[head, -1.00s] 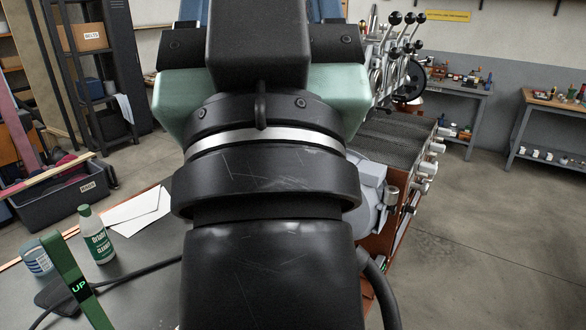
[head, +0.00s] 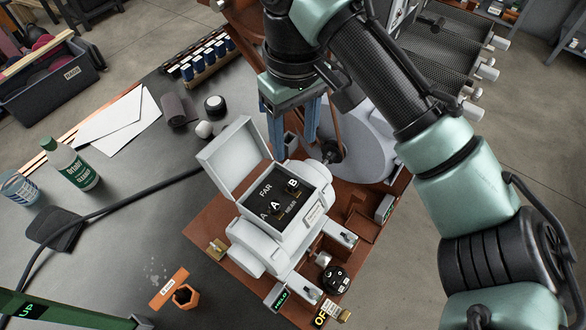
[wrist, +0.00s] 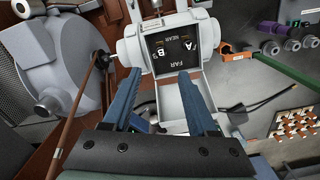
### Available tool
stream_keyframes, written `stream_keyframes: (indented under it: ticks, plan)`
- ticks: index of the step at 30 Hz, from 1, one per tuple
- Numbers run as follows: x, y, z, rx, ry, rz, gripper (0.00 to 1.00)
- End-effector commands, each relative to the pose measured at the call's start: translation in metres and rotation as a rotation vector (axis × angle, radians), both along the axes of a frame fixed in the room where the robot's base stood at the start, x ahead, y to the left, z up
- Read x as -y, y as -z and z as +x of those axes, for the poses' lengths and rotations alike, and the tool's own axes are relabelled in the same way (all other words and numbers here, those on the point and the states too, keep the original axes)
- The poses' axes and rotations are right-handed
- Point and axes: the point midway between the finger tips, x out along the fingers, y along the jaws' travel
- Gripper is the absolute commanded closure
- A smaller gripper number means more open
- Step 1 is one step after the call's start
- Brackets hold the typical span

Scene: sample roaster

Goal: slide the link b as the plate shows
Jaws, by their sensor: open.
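The black panel (head: 266,191) lies inside a grey open-lidded box and carries the words FAR and NEAR and the letters A and B. Link b (head: 293,193) is a small brass-coloured piece by the letter B, beside a similar piece by A (head: 280,212). The panel also shows in the wrist view (wrist: 172,65). A small pale plate (head: 314,213) is on the box's side; its text is too small to read. My gripper (head: 291,150) is open and empty, blue fingers pointing down behind the box, apart from the links. It also shows in the wrist view (wrist: 158,85).
The raised lid (head: 232,150) stands at the box's left. A round grey drum (head: 362,150) is close right of my gripper. The grey table (head: 130,225) has free room left.

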Motion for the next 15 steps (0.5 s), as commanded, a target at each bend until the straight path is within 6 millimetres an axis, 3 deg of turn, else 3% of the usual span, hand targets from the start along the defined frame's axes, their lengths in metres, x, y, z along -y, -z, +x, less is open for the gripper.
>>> stream_keyframes:
  ticks: [15]
  plan:
    - [-0.002,0.096,0.0,0.003,-0.002,0.003,0.42]
